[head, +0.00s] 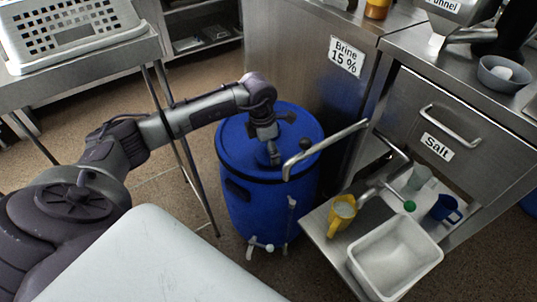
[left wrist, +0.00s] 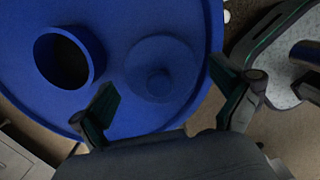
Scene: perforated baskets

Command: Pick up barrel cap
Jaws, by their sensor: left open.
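The blue barrel (head: 245,200) stands on the floor at the middle of the head view. In the left wrist view its blue top (left wrist: 120,25) has a raised round collar with a dark opening (left wrist: 65,60). Beside that is a round blue cap (left wrist: 160,62) with a small central knob; I cannot tell whether it lies loose or is fitted. My left gripper (left wrist: 172,95) is open and points down over the barrel top, with the cap roughly between its fingers and nothing held. It also shows in the head view (head: 273,156), where it hides part of the top. My right gripper is not in view.
A metal pipe (head: 325,146) with a dark knob crosses the barrel's right edge. A steel cabinet labelled Brine (head: 300,60) stands behind. At right, a shelf holds a white tray (head: 388,262), a yellow jug (head: 341,215) and a blue mug (head: 444,208). A table with a white perforated basket (head: 70,50) is at left.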

